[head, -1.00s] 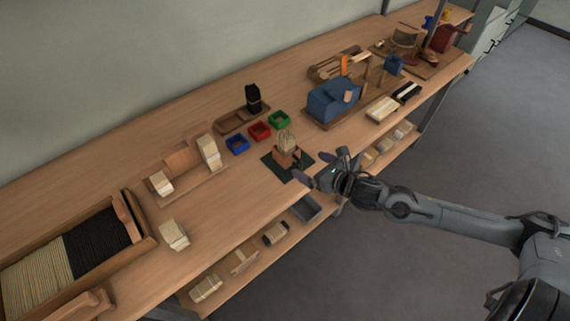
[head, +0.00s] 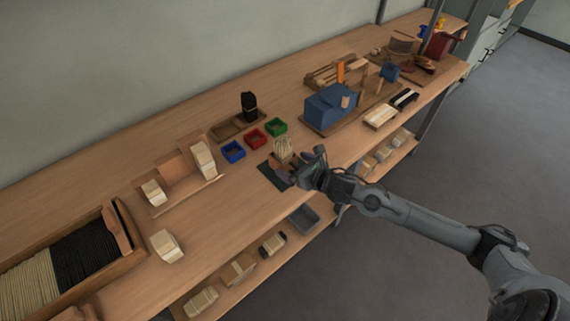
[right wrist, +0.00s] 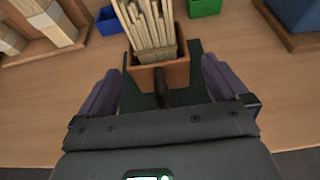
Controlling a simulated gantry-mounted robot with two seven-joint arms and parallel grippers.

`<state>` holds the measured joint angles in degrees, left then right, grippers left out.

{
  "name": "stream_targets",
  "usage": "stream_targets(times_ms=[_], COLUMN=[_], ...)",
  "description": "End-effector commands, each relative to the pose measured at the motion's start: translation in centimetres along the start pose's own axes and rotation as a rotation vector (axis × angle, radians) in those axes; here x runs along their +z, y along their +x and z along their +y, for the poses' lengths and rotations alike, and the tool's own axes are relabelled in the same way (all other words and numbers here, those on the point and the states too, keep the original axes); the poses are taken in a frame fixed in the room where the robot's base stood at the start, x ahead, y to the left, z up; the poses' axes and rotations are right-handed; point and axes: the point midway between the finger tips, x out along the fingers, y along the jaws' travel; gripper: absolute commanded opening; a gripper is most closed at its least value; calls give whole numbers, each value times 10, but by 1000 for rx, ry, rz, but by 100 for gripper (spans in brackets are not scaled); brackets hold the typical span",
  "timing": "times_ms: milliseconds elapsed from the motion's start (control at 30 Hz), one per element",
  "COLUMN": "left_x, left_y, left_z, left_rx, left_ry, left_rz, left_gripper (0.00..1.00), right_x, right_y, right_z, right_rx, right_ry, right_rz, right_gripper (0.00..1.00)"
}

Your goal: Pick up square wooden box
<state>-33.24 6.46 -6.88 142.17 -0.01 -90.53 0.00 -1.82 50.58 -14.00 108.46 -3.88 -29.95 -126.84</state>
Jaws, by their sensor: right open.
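The square wooden box (right wrist: 177,76) is reddish brown and open-topped, with a bundle of pale sticks (right wrist: 148,28) standing in it. It sits on a dark green mat (right wrist: 133,100). Gaps show between the fingers and the box in the right wrist view. In the head view the gripper (head: 283,172) is at the mat. My left gripper is not in view.
Blue (head: 233,151), red (head: 255,138) and green (head: 276,126) trays stand just behind the box. A blue machine (head: 330,107) is to the right, a wooden stand (head: 208,184) to the left. Bare tabletop lies left of the mat.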

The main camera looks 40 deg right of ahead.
Motion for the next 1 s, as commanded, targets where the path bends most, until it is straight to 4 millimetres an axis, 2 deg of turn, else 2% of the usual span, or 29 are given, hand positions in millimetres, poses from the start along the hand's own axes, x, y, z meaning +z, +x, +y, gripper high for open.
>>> stream_targets(times_ms=[100,233,567,900,933,1000], left_x=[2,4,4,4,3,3], left_y=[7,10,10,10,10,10], left_z=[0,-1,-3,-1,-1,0], left_rx=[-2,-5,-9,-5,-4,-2], left_ry=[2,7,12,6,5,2], left_rz=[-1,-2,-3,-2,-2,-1], left_gripper=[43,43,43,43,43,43], right_x=[-2,-1,-1,-1,-1,0], right_y=[18,30,35,34,34,34], right_z=[0,0,0,0,0,0], right_rx=[-1,-2,-1,-1,-1,-1], right_ry=[4,3,0,1,1,1], right_rz=[-3,-2,0,-1,-1,-3], right_gripper=[100,100,100,48,44,44])
